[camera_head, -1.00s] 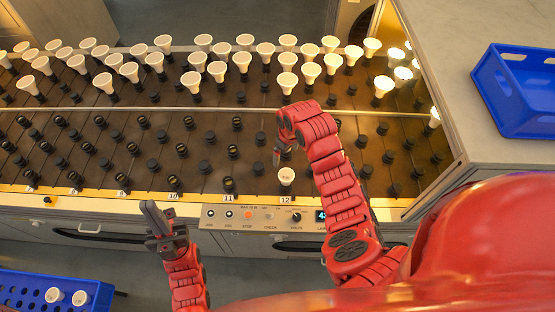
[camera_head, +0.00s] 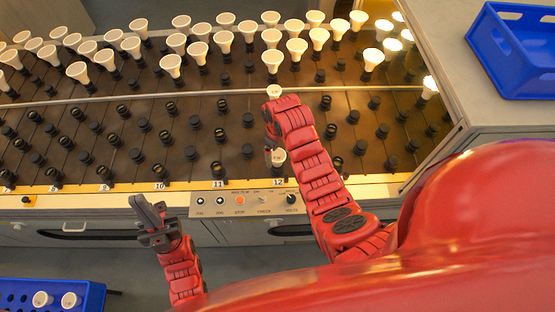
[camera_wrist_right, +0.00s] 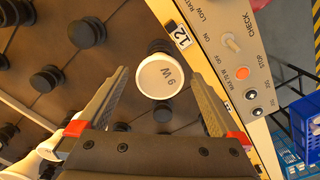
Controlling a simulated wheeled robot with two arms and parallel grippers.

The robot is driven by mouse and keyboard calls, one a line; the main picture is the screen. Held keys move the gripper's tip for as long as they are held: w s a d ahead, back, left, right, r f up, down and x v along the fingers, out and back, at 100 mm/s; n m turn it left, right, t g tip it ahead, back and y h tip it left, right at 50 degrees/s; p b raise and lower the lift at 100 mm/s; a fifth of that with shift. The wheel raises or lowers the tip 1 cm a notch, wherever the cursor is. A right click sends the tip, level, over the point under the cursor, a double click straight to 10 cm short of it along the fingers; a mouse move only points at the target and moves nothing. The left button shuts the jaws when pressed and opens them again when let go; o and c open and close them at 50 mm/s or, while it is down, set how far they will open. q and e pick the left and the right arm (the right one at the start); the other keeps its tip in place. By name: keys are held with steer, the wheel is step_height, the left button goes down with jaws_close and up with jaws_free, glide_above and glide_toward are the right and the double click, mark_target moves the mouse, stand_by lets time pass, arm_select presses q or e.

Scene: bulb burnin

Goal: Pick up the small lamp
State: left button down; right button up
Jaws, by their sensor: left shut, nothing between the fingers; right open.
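The small lamp is a white bulb (camera_head: 278,156) standing in a socket at the front of the board, by label 12. In the right wrist view the lamp (camera_wrist_right: 162,78) shows its round white face marked "9 W". My right gripper (camera_head: 270,150) is open right at the lamp. In the right wrist view the two fingers (camera_wrist_right: 160,88) stand apart on either side of the lamp, with visible gaps. The hand partly hides the lamp's surroundings in the head view. My left gripper (camera_head: 150,207) is shut and empty, in front of the board at the left.
Several larger white lamps (camera_head: 171,64) fill the back rows, some lit at the right. Empty black sockets (camera_head: 218,168) surround the small lamp. A control panel (camera_head: 245,202) with knobs lies at the front edge. Blue crates stand at the back right (camera_head: 530,85) and front left (camera_head: 95,296).

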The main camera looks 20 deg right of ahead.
steer(key=shift+f+p, duration=0.5)
steer(key=shift+p, duration=0.15)
step_height(320, 180, down, 3)
steer(key=shift+w+a+r+p, duration=0.1)
steer(key=shift+r+p, duration=0.05)
steer(key=shift+p, duration=0.55)
steer(key=shift+f, duration=0.7)
steer(key=shift+c, duration=0.3)
steer(key=c, duration=1.3)
steer(key=shift+w+r, duration=0.1)
steer(key=shift+w, duration=0.05)
